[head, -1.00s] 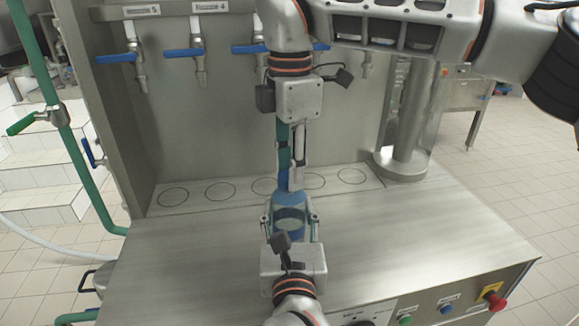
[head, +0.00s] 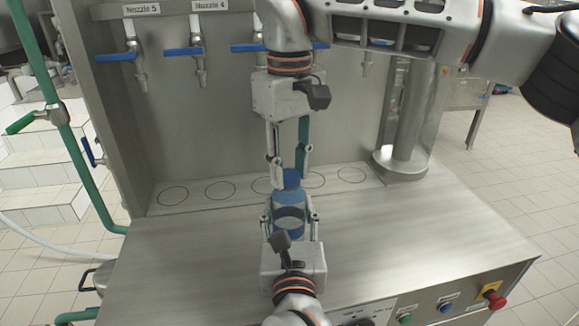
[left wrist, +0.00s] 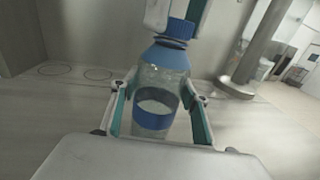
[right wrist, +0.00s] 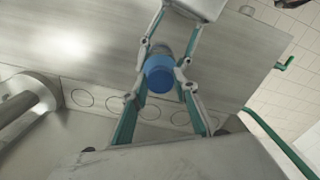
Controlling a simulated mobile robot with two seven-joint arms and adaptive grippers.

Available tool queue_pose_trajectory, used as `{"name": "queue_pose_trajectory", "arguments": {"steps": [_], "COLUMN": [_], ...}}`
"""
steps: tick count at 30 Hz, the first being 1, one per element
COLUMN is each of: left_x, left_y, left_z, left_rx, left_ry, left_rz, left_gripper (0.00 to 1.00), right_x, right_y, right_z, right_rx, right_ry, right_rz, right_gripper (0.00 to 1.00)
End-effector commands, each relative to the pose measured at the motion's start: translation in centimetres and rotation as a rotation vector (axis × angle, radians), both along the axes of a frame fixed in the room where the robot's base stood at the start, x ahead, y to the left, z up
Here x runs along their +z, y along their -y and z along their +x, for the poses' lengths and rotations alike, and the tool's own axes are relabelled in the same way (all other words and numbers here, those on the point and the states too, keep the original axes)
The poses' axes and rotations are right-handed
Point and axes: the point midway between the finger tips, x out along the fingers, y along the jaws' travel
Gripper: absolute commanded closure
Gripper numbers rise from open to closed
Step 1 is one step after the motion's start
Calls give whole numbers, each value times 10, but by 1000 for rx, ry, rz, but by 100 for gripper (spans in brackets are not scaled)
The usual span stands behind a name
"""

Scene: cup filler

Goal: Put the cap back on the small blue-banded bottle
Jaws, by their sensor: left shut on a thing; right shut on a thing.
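The clear bottle (head: 289,222) with a blue band stands upright at the middle of the steel counter. My left gripper (head: 292,217) is shut around its body from the front; the bottle also fills the middle of the left wrist view (left wrist: 164,82). The blue cap (head: 291,180) sits at the bottle's mouth and shows in the left wrist view (left wrist: 180,27) and, from above, in the right wrist view (right wrist: 159,75). My right gripper (head: 290,173) points down and is shut on the cap. How far the cap is seated is not clear.
A row of nozzles with blue levers (head: 183,52) hangs on the back panel above marked circles (head: 221,190). A steel column (head: 405,130) stands at the back right. A red emergency button (head: 496,303) is on the front edge. The counter (head: 430,225) is otherwise clear.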

Motion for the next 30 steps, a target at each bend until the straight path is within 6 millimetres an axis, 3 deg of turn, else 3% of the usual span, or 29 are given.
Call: {"name": "queue_pose_trajectory", "arguments": {"steps": [4,6,7,19,30], "left_x": [0,0,0,0,0], "left_y": [0,0,0,0,0], "left_z": [0,0,0,0,0], "left_rx": [0,0,0,0,0], "left_ry": [1,1,1,1,1], "left_rz": [0,0,0,0,0], "left_gripper": [100,100,100,100,100], "right_x": [0,0,0,4,44], "right_y": [0,0,0,0,0], "right_z": [0,0,0,0,0], "right_rx": [1,2,2,2,2], "right_ry": [1,1,1,1,1], "right_rz": [1,1,1,0,0], "right_gripper": [78,56,55,55,55]}}
